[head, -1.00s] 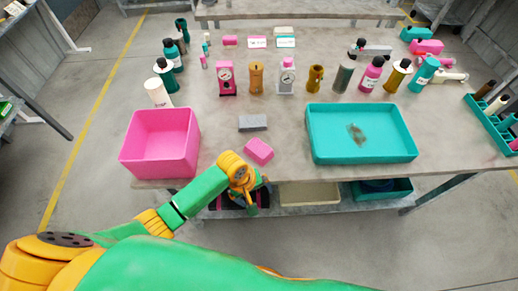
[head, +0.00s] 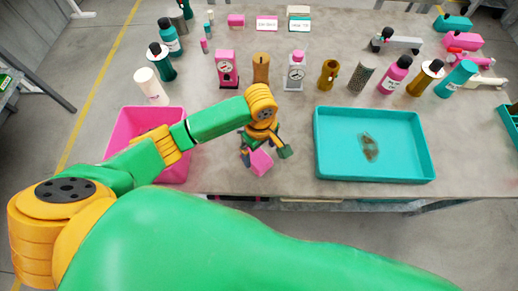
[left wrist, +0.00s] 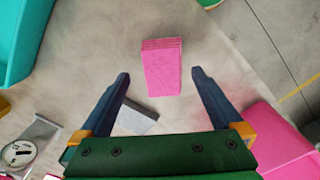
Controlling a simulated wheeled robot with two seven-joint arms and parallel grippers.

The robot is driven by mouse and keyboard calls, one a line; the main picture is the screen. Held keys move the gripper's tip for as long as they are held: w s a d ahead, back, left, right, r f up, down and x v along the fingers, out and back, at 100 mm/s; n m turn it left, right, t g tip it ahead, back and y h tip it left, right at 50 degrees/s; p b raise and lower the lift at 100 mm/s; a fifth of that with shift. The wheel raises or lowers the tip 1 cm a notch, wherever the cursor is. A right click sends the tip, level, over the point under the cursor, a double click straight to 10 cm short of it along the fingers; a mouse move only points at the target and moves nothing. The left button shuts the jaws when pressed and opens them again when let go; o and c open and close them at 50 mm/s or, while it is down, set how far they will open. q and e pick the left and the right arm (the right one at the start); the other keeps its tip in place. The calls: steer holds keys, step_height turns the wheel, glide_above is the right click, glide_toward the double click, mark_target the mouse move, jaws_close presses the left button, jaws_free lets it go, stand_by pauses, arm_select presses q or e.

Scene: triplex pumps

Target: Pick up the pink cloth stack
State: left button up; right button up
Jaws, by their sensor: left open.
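The pink cloth stack (head: 259,161) lies on the grey table between the pink bin and the teal tray. In the left wrist view the stack (left wrist: 161,68) shows layered edges at its far end and lies just beyond the fingertips, roughly centred between them. My left gripper (head: 264,153) is over the stack, pointing down, with its fingers spread. In the left wrist view the left gripper (left wrist: 160,76) is open and empty. My right gripper is not in view.
The pink bin (head: 119,125) stands left, partly behind my left arm. The teal tray (head: 425,140) with a brown stain is to the right. A grey block (left wrist: 137,118) lies close to the stack. Gauges, bottles and cylinders line the table farther back.

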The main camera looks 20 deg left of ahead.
mark_target(259, 160)
arm_select(q)
steer(key=f, duration=0.2)
steer(key=s+f, duration=0.1)
steer(key=f, duration=0.1)
steer(key=shift+s, duration=0.1)
steer(key=shift+f, duration=0.2)
steer(key=shift+w+f, duration=0.1)
steer(key=shift+w, duration=0.2)
steer(key=shift+c, duration=0.6)
steer(key=c, duration=1.3)
steer(key=shift+r, duration=0.4)
step_height(259, 160, up, 3)
steer(key=shift+s+r+p, duration=0.1)
steer(key=shift+s+p, duration=0.05)
steer(key=shift+p, duration=0.2)
steer(key=s+r, duration=0.1)
steer(key=r, duration=0.1)
steer(key=s+r+p, duration=0.1)
steer(key=s+r, duration=0.1)
steer(key=shift+s+d, duration=0.2)
steer(key=shift+d, duration=0.2)
steer(key=s+d+r+p, duration=0.1)
steer(key=s+r+p, duration=0.3)
steer(key=s, duration=0.6)
steer(key=shift+d+r, duration=0.35)
steer(key=shift+r, duration=0.25)
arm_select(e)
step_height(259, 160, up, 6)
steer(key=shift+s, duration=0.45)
